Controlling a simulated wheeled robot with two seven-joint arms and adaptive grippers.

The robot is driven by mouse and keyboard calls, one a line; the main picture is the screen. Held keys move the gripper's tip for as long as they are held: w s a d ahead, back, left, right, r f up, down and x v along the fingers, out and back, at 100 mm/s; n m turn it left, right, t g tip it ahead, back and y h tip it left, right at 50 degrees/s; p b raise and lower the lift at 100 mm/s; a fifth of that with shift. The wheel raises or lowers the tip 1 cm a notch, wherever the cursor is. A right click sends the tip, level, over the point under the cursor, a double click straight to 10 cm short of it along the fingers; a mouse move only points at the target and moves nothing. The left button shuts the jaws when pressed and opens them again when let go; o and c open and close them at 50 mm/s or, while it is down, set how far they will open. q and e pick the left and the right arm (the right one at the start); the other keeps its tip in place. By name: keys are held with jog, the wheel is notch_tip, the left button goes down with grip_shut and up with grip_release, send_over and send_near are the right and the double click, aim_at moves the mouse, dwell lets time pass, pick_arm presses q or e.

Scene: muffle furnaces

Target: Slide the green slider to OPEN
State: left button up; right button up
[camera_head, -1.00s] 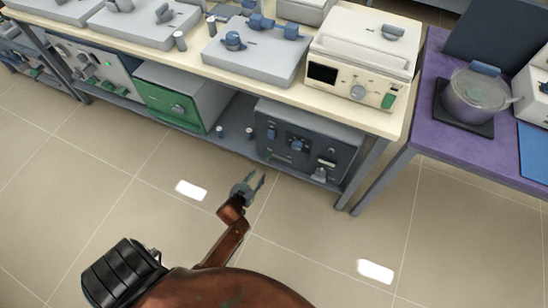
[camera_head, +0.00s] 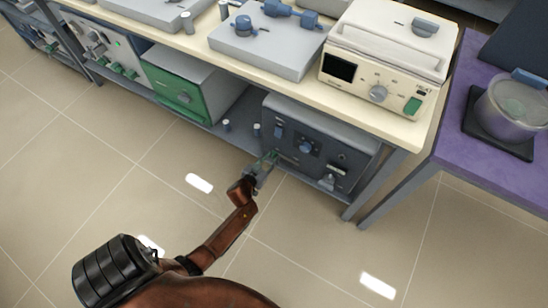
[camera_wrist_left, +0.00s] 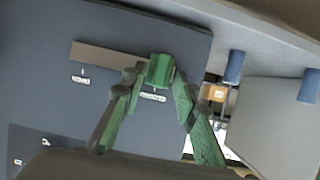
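The green slider (camera_wrist_left: 160,70) is a small bright block on the dark front panel of the lower furnace (camera_head: 352,160). In the left wrist view it sits at the right end of a grey-brown slot (camera_wrist_left: 105,55). Two small labels, too small to read, lie below the slot. My left gripper (camera_head: 271,158) is at the left part of that panel. In the wrist view its two greenish fingers (camera_wrist_left: 158,82) are apart, with the slider between their tips. I cannot tell whether they touch it. My right gripper is not in view.
The dark furnace stands on a low shelf beneath the cream bench top (camera_head: 300,95). A green-fronted box (camera_head: 178,92) stands to its left, with small blue-topped cylinders (camera_wrist_left: 233,66) between. A table leg (camera_head: 375,185) stands to the right. The floor in front is clear.

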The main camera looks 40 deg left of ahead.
pick_arm(q)
jog(key=shift+w, duration=0.2)
grip_shut()
dwell(0.5)
